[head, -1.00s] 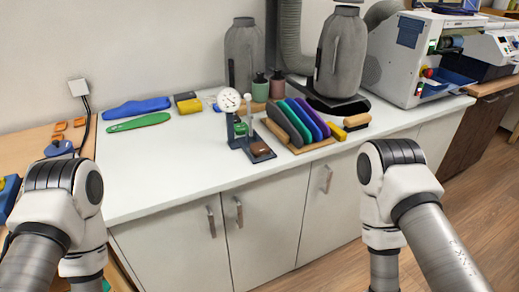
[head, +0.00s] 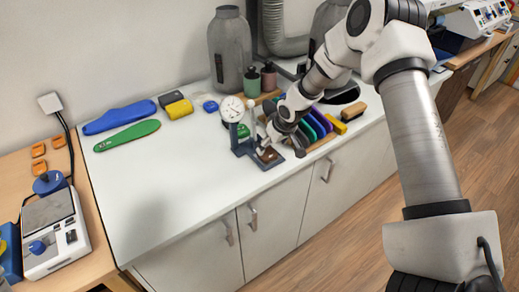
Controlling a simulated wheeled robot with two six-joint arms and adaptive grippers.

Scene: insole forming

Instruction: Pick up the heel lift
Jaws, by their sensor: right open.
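A small brown piece (head: 268,155), which looks like the heel lift, lies on the dark base of the dial gauge (head: 240,145) near the front edge of the white counter. My right gripper (head: 282,146) is open and reaches down right beside the brown piece, on its right. One finger seems close to it; I cannot tell whether they touch. The gripper's wrist hides part of the rack behind it. My left gripper is out of the view.
A rack of coloured insoles (head: 313,124) stands just right of my gripper, with a brush (head: 353,111) beyond. Blue (head: 120,115) and green (head: 127,136) insoles lie at the back left. A grey bottle (head: 230,50) stands behind. The counter's front left is clear.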

